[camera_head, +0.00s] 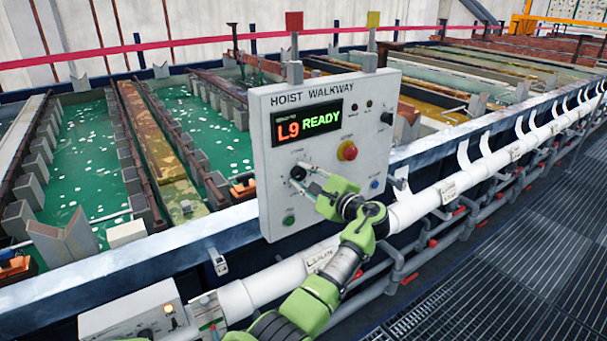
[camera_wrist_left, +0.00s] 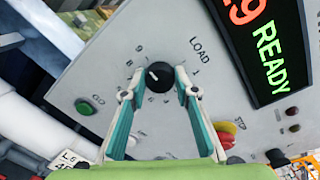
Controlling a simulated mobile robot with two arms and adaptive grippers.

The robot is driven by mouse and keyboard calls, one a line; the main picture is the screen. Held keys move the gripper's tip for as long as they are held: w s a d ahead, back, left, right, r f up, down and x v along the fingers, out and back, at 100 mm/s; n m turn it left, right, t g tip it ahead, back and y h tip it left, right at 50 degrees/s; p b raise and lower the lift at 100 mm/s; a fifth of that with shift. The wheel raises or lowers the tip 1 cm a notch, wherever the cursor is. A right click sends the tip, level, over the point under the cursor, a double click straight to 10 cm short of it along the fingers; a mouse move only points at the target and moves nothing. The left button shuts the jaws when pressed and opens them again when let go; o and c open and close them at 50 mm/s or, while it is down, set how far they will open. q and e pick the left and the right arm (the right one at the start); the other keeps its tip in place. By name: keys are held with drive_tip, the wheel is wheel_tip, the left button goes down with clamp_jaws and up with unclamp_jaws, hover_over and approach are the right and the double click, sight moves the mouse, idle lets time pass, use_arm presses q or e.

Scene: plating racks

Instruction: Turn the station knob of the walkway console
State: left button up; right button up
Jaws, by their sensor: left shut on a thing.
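The walkway console (camera_head: 270,215) is a pale grey upright panel labelled HOIST WALKWAY. Its display (camera_head: 307,123) reads L9 READY. The black station knob (camera_head: 298,173) is on the panel's left side below the display. In the left wrist view the knob (camera_wrist_left: 159,76) has a white pointer mark, with LOAD and small numbers printed around it. My left gripper (camera_head: 303,178) reaches the panel from the lower right, its fingers on either side of the knob and shut on it. The fingertips (camera_wrist_left: 160,86) flank the knob in the wrist view. My right gripper is not in view.
The console also has a red and yellow stop button (camera_head: 347,151), a green button (camera_head: 289,221), a blue button (camera_head: 374,184) and a black switch (camera_head: 386,118). Tanks of green liquid (camera_head: 80,150) lie behind it. White pipes (camera_head: 420,204) run along the front, above a grated walkway (camera_head: 480,290).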

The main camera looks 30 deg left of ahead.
use_arm(q)
drive_tip(key=shift+a+r, duration=0.1)
drive_tip(key=shift+r, duration=0.1)
drive_tip(key=o, duration=1.1)
drive_tip(key=shift+w+f, duration=0.1)
drive_tip(key=shift+f, duration=0.1)
drive_tip(key=v, duration=1.2)
